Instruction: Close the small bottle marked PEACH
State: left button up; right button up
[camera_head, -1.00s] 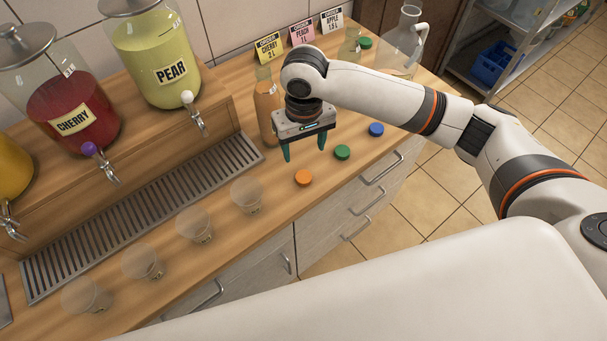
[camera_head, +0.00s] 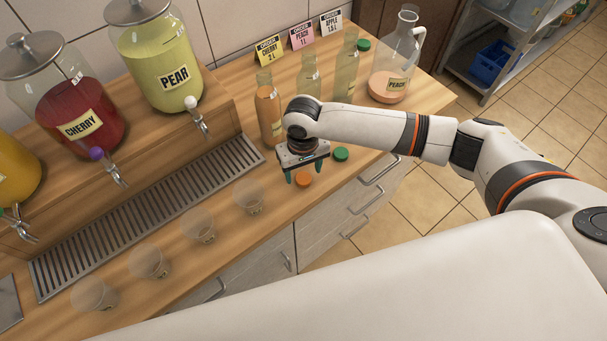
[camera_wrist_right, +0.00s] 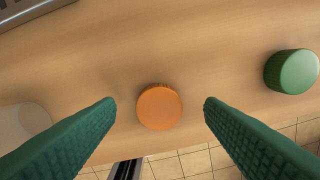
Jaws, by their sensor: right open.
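A slim open bottle (camera_head: 268,112) with peach-coloured liquid stands at the back of the counter, left of two other slim bottles. I cannot read a PEACH label on it. An orange cap (camera_head: 303,179) lies on the counter near the front edge; it also shows in the right wrist view (camera_wrist_right: 159,108). My right gripper (camera_head: 303,173) is open and points down over this cap. In the right wrist view its green fingers stand either side of the cap, apart from it. My left gripper is not in view.
A green cap (camera_head: 341,153) lies right of the orange one. Two more slim bottles (camera_head: 310,72) (camera_head: 346,66) stand behind my right arm. Clear cups (camera_head: 248,196) line the front left, beside a drip grate (camera_head: 150,218).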

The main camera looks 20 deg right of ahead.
jog(key=shift+f, duration=0.9)
jog(key=c, duration=1.1)
